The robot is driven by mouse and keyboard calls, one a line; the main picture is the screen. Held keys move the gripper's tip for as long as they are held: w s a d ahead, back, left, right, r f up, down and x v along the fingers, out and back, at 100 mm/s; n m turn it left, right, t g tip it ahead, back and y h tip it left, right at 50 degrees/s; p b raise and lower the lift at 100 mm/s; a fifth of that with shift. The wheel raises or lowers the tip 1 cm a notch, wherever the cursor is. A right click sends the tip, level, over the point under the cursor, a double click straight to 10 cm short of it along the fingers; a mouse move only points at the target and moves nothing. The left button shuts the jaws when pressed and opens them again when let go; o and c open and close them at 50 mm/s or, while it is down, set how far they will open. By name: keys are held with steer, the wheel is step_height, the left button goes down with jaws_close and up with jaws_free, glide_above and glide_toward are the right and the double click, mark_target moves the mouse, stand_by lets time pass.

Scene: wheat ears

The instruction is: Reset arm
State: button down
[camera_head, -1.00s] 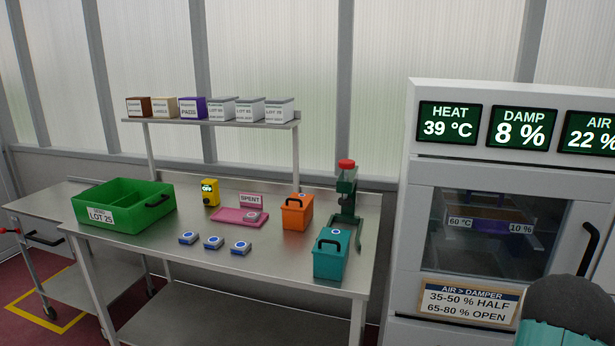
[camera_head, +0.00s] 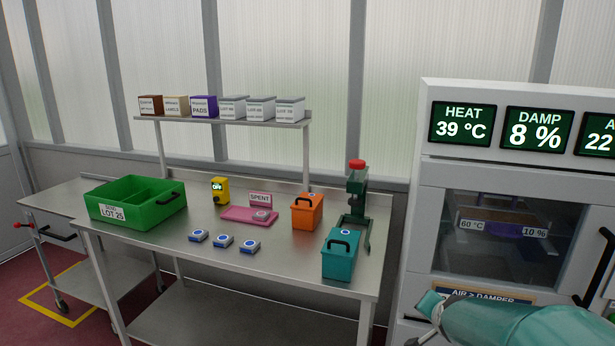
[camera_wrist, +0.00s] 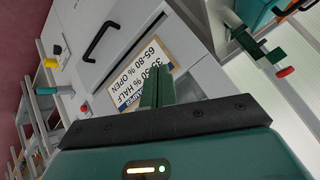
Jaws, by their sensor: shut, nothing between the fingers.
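My gripper (camera_wrist: 157,90) shows in the wrist view with its two green fingers together and nothing between them. The fingers point toward the cabinet front and overlap the edge of the damper sign (camera_wrist: 140,76). In the head view my teal arm lies across the lower right, in front of the cabinet (camera_head: 425,215), and hides most of the damper sign (camera_head: 470,294). I cannot make out the fingers clearly in the head view.
The steel bench (camera_head: 190,268) stands left of the arm. It holds a green lot bin (camera_head: 150,213), a pink tray (camera_head: 236,214), an orange box (camera_head: 306,215), a teal box (camera_head: 338,266) and a green press (camera_head: 357,190). A trolley (camera_head: 55,195) stands far left.

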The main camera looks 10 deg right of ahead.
steer(key=s+a+r+n+g+y, duration=0.1)
steer(key=s+a+r+n+y, duration=0.1)
steer(key=s+a+n, duration=0.3)
steer(key=s+a+r+n+g+y, duration=0.2)
steer(key=s+a+r+n, duration=0.3)
steer(key=s+a, duration=0.7)
steer(key=a+n, duration=0.1)
steer(key=a, duration=0.3)
steer(key=shift+n, duration=0.3)
steer(key=shift+d, duration=0.2)
